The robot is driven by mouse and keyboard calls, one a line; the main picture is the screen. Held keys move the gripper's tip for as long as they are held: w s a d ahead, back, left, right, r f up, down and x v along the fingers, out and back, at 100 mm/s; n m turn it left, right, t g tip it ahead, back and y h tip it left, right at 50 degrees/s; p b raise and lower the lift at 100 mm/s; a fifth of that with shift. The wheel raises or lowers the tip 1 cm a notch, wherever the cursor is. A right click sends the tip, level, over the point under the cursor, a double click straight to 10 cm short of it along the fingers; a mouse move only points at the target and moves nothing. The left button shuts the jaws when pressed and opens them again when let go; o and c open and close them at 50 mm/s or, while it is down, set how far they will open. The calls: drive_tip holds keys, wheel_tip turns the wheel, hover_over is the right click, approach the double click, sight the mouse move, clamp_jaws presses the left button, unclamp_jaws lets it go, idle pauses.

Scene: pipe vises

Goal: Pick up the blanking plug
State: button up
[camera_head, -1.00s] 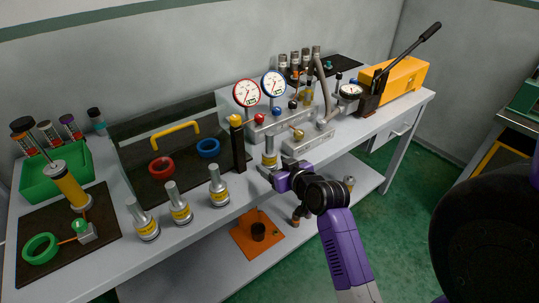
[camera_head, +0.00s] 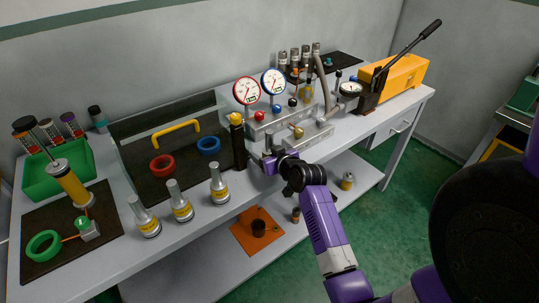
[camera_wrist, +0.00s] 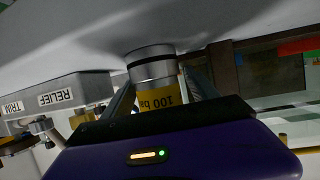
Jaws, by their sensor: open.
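A metal cylinder with a yellow "100 bar" label (camera_wrist: 160,84) stands between my gripper's fingers in the wrist view, its dark-ringed metal end against the pale bench top. My gripper (camera_head: 264,160) is at the front edge of the bench, right of the black post. In the wrist view my gripper's fingers (camera_wrist: 158,92) are open, one on each side of the cylinder; I cannot tell whether they touch it. In the head view my gripper largely hides this cylinder. No part is marked as the blanking plug, so I cannot confirm which one it is.
Several similar yellow-labelled cylinders, such as this one (camera_head: 219,184), line the front edge to the left. A black post (camera_head: 238,145) and a grey valve block (camera_head: 308,134) stand close by. An orange mat (camera_head: 242,238) lies on the lower shelf.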

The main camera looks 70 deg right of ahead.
clamp_jaws()
drive_tip(key=shift+r, duration=0.1)
drive_tip(key=shift+r, duration=0.1)
